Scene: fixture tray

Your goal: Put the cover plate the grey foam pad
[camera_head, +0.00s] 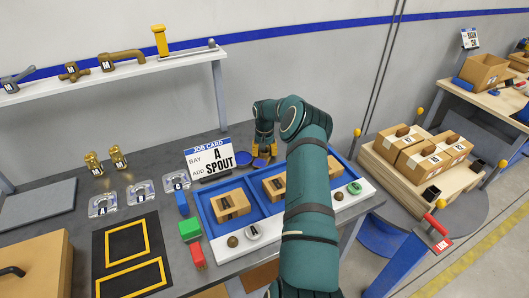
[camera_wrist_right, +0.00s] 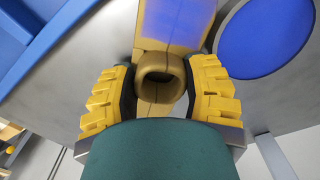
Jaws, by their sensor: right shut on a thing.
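My right gripper (camera_head: 264,150) is behind the blue tray, low over the bench. In the right wrist view the gripper (camera_wrist_right: 162,92) is shut on a brass-coloured piece (camera_wrist_right: 160,50) with a round hollow end between the yellow fingers. I cannot tell whether this piece is the cover plate. A flat grey slab (camera_head: 38,204), which looks like the grey foam pad, lies at the bench's left side with nothing on it. My left gripper is not in view.
The job card (camera_head: 208,158) stands left of my right arm. A blue tray (camera_head: 205,212) holds tan blocks. A blue disc (camera_head: 243,159) lies near the gripper. A yellow-marked black mat (camera_head: 122,262), a green block (camera_head: 189,230) and a red piece (camera_head: 197,255) fill the front left.

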